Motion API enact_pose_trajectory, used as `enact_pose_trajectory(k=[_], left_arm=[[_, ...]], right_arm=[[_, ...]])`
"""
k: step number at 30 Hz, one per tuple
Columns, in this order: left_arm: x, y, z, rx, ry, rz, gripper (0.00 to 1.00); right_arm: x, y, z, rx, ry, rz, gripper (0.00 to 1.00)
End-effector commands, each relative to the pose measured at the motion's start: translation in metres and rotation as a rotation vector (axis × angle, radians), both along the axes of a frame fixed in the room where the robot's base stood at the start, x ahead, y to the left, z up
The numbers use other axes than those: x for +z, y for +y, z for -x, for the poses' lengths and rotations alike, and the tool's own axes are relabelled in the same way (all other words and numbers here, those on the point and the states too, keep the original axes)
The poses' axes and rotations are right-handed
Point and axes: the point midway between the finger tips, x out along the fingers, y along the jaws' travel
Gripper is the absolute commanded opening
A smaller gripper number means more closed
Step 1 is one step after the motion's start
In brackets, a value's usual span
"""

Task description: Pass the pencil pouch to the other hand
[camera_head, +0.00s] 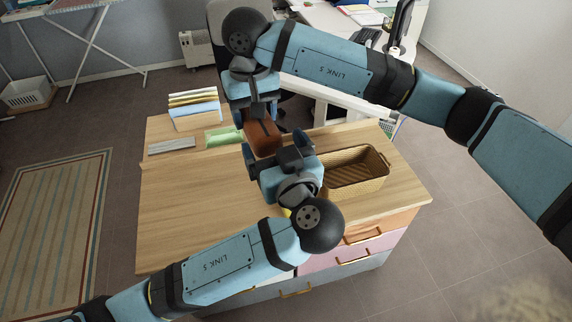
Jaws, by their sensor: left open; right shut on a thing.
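The pencil pouch (264,138) is a brown, box-like thing held above the wooden desk top. My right gripper (260,115) comes down from above and is shut on the pouch's far end. My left gripper (272,157) is just below in the picture, with its open fingers at the pouch's near end. Whether the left fingers touch the pouch is hard to tell. Part of the pouch's near end is hidden by the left gripper.
A woven basket (384,178) stands at the desk's right side. A stack of folders (195,108), a grey flat object (172,145) and a green item (222,136) lie at the back left. The wooden desk (190,205) is clear at the front left. Drawers (352,247) face the front.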

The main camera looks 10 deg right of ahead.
Motion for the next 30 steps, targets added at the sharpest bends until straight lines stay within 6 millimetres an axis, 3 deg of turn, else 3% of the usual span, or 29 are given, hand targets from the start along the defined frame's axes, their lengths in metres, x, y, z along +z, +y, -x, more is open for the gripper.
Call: enact_pose_trajectory(k=[3,9,20,27,29,30], left_arm=[[0.000,0.004,-0.020,0.001,-0.002,-0.002,0.89],[0.000,0.007,-0.038,-0.001,-0.001,-0.001,0.89],[0.000,0.008,-0.043,-0.001,0.001,0.000,0.89],[0.000,0.008,-0.042,-0.002,0.001,0.000,0.34],[0.000,0.007,-0.042,-0.003,0.001,0.000,0.32],[0.000,0.007,-0.042,-0.004,0.000,0.000,0.32]], right_arm=[[0.000,0.000,0.000,0.000,0.000,0.000,0.32],[0.000,0.000,0.000,0.000,0.000,0.000,0.32],[0.000,0.000,0.000,0.000,0.000,0.000,0.32],[0.000,0.000,0.000,0.000,-0.001,-0.001,0.32],[0.000,0.001,0.000,0.001,-0.001,-0.002,0.32],[0.001,0.001,0.001,0.001,-0.001,-0.002,0.64]])
